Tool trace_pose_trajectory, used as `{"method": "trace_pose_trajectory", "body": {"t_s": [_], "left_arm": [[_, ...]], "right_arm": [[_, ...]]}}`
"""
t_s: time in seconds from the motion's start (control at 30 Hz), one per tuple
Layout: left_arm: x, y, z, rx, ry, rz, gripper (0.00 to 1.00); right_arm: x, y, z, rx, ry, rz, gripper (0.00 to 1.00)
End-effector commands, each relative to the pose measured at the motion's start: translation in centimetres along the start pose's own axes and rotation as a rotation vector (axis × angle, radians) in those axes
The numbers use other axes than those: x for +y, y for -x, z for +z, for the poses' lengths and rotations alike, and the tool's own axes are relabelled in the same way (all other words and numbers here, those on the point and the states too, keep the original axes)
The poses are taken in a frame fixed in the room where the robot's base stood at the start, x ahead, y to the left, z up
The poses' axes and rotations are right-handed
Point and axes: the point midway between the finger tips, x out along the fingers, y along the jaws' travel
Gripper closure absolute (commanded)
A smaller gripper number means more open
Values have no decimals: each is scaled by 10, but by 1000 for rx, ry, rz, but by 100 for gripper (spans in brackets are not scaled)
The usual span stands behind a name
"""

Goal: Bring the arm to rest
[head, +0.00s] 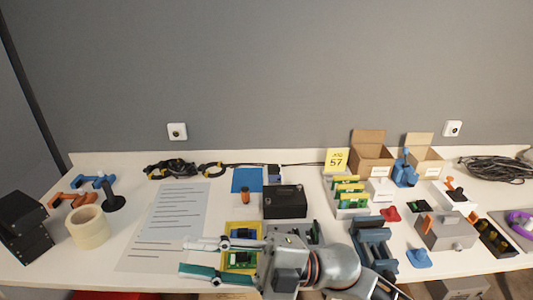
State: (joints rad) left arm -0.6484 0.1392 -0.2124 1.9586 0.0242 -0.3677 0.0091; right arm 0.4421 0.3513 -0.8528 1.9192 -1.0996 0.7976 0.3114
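My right arm (340,266) comes in from the lower right over the front of the table. Its gripper (196,257) points left, with one pale finger and one teal finger spread apart and nothing visible between their tips. The fingers pass in front of a yellow tray (243,225) with green circuit boards and partly hide it. I cannot tell the height of the gripper above the table. My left gripper is not in view.
A printed sheet (168,225) lies left of the gripper, with a tape roll (89,228) beyond it. A black box (285,202) stands behind the wrist. Blue holders (374,243), a grey metal box (445,231) and open cartons (371,158) crowd the right side.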

Motion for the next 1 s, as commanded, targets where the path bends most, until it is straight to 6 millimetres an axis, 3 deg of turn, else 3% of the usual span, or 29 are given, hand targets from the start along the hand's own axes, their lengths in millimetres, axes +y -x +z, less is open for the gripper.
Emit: {"method": "trace_pose_trajectory", "body": {"t_s": [0.13, 0.27, 0.37, 0.5, 0.67, 0.8, 0.9, 1.0], "left_arm": [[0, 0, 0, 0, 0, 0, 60], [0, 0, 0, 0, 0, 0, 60], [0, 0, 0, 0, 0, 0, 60], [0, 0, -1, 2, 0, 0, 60], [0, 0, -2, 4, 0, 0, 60], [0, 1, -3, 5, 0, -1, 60], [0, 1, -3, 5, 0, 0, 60], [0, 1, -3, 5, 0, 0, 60]], "right_arm": [[18, 38, 42, -209, -123, 277, 75], [10, 93, 84, -430, -241, 470, 75], [-14, 147, 111, -620, -344, 588, 75], [-69, 224, 133, -879, -494, 699, 75], [-146, 301, 131, -1142, -659, 759, 75], [-215, 356, 109, -1340, -798, 774, 75], [-257, 384, 88, -1452, -885, 770, 75], [-286, 404, 70, -1531, -947, 761, 75]]}}
